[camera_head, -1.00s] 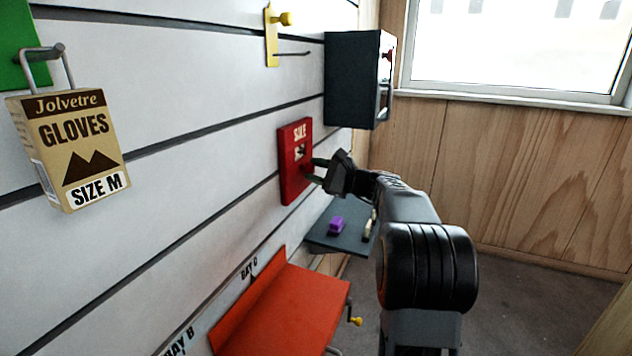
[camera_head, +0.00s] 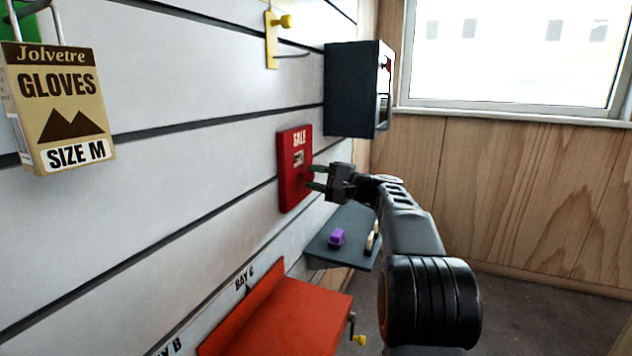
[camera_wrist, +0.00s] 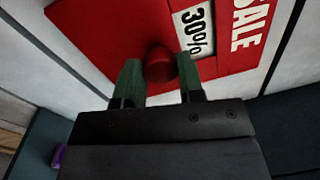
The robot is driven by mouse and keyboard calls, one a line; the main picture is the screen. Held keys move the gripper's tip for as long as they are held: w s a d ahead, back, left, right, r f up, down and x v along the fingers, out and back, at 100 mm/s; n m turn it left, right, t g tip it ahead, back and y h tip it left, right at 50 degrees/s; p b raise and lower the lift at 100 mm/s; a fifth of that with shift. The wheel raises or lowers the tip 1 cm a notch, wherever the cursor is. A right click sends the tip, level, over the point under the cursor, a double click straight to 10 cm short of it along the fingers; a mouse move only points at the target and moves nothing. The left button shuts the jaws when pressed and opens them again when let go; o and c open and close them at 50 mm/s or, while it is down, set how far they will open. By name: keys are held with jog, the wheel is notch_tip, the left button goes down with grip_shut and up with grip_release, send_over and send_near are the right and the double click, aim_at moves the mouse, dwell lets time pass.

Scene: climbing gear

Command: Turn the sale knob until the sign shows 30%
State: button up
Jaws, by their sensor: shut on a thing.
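The red sale sign (camera_head: 294,170) is mounted on the white slatted wall, and it also shows in the wrist view (camera_wrist: 120,35). Its small white window (camera_wrist: 196,32) reads 30% in the wrist view, beside the word SALE. The round red sale knob (camera_wrist: 159,66) sticks out below the window. My gripper (camera_head: 314,178) is at the knob, and in the wrist view its two green fingers (camera_wrist: 161,80) are shut on it, one on each side. In the head view the fingers mostly hide the knob.
A dark box (camera_head: 350,90) hangs on the wall above and right of the sign. A dark shelf (camera_head: 325,250) with a purple item (camera_head: 337,238) lies below it. An orange shelf (camera_head: 290,320) is nearer. A gloves box (camera_head: 60,110) hangs at left.

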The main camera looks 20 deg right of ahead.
dwell(0.4)
jog(key=o, duration=0.9)
jog(key=shift+d, duration=0.1)
jog(key=p+v, duration=0.3)
jog(key=v, duration=1)
jog(key=shift+s+d, duration=0.15)
jog(key=shift+s, duration=0.15)
